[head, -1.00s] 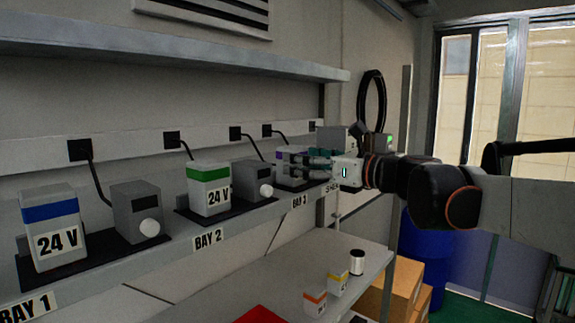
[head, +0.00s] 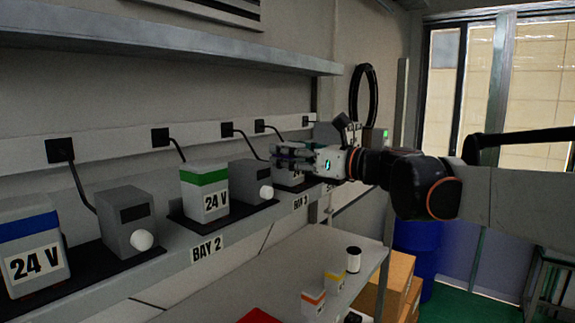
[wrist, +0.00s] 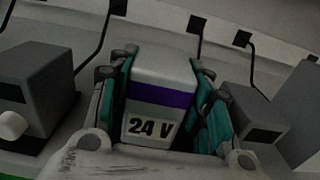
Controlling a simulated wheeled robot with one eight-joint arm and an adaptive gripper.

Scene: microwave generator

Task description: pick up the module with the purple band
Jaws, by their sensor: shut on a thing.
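The module with the purple band (wrist: 160,95) is a white block with a "24 V" label in the wrist view. My gripper (wrist: 165,90) is shut on it, with one teal-padded finger along each side. In the head view my gripper (head: 290,160) is at bay 3 on the shelf, and its fingers cover most of the module there. I cannot tell whether the module is clear of its seat.
A grey box with a knob (wrist: 35,90) stands left of the module and another grey box (wrist: 255,120) stands right. The green-band module (head: 205,192) and blue-band module (head: 32,250) sit along the shelf. Black cables hang behind. A lower bench (head: 260,270) holds small boxes.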

